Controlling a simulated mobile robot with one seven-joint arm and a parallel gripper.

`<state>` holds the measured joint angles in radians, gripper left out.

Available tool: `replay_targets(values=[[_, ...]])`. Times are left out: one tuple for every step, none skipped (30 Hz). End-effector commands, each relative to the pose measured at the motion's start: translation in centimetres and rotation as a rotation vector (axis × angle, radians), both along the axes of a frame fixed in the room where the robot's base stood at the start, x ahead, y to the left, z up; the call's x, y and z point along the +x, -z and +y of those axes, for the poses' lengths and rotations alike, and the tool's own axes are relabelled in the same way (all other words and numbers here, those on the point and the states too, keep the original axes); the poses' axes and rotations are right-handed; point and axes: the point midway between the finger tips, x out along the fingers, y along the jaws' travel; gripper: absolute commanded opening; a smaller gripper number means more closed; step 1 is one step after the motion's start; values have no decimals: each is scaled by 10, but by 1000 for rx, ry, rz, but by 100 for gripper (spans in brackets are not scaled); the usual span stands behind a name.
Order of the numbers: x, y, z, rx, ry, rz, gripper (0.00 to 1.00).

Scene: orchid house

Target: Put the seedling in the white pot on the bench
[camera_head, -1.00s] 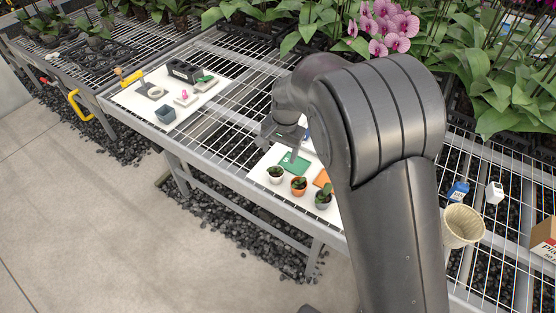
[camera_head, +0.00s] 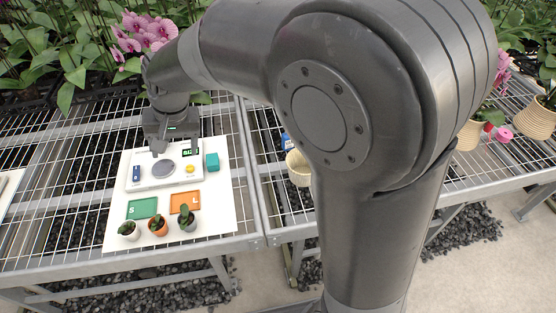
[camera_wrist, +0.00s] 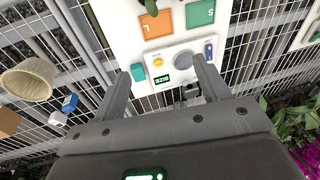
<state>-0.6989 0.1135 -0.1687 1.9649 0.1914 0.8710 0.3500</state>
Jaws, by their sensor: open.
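The white pot (camera_head: 130,236) with a small green seedling (camera_head: 128,228) stands upright at the front left of a white sheet (camera_head: 118,208) on the mesh bench. A terracotta pot (camera_head: 158,231) and a grey pot (camera_head: 188,226), each with a plant, stand to its right. My gripper (camera_head: 160,147) is behind the pots, above the rear of a white scale-like device (camera_head: 150,183). In the wrist view my gripper (camera_wrist: 162,80) is open, with nothing between its fingers. The white pot is not visible there.
A green S tray (camera_head: 142,208) and an orange L tray (camera_head: 185,201) lie between pots and device. The device has a round grey plate (camera_head: 163,168). A teal block (camera_head: 212,162) stands to its right. A cream basket pot (camera_head: 298,170) is beyond, beside my arm.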

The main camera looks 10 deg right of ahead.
Motion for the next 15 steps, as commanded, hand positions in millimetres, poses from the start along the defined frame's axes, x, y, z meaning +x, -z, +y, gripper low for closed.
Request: replay_targets(values=[[-3,-14,-25,10,12,-23,69],[-6,-20,-38,12,17,-34,69],[-10,-28,-55,14,22,-52,69],[-14,-34,-68,14,26,-64,69],[-18,-39,-80,14,28,-77,69],[-24,-45,-96,13,33,-94,69],[-29,-50,-107,12,37,-108,69],[-34,-53,-119,8,41,-121,69],[-41,-58,-134,4,46,-140,69],[-47,-62,-144,0,50,-154,69],[-54,-64,-155,-4,53,-167,69],[-62,-68,-168,-13,59,-186,69],[-69,-70,-178,-19,62,-200,69],[-76,-71,-187,-26,67,-214,69],[-86,-73,-199,-36,72,-233,69]])
